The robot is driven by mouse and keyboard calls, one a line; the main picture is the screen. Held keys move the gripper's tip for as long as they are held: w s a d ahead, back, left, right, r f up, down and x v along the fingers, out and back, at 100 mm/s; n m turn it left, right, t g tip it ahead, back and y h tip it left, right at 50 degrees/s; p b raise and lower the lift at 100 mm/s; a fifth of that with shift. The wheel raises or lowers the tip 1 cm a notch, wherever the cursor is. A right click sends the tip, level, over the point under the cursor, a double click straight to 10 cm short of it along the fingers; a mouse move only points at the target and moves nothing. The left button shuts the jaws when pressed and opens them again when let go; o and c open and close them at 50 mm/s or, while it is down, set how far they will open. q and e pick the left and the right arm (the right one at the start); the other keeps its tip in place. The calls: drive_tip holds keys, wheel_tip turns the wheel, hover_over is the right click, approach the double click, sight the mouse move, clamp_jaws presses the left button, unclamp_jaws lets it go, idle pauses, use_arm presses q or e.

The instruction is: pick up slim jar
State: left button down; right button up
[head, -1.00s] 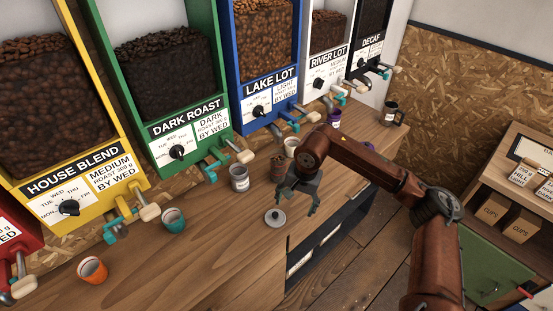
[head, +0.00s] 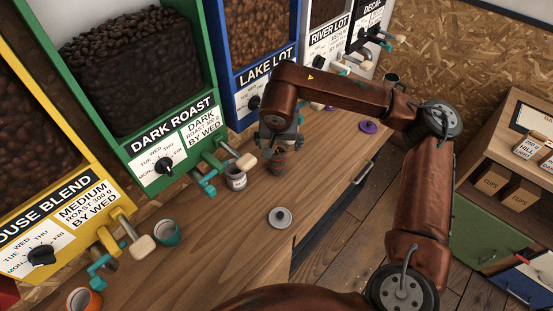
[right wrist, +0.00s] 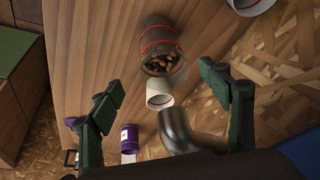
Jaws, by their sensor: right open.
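The slim jar, a clear glass jar with red bands and brown beans low inside (head: 278,165), stands on the wooden counter (head: 232,262) below the Lake Lot dispenser. In the right wrist view the jar (right wrist: 161,45) shows beyond the fingertips, between the lines of the two fingers. My right gripper (head: 284,142) is at the jar's upper end in the head view, partly hidden by its own arm. My left gripper is not in view.
A cream cup (right wrist: 159,92) and a purple container (right wrist: 129,139) are close by. A purple lid (head: 367,127) lies farther right.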

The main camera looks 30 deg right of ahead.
sight(277, 148)
drive_tip(key=x, duration=0.5)
drive_tip(key=shift+a+b, duration=0.15)
drive_tip(key=shift+b, duration=0.25)
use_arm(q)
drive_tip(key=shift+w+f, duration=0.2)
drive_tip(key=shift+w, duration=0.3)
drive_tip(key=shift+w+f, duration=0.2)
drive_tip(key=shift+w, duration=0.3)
use_arm(e)
drive_tip(key=c, duration=0.6)
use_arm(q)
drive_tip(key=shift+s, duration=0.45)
use_arm(e)
drive_tip(key=shift+r, duration=0.1)
clamp_jaws()
use_arm(q)
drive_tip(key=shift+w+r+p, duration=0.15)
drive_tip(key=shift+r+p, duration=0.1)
drive_tip(key=shift+p, duration=0.05)
use_arm(e)
drive_tip(key=shift+r, duration=0.15)
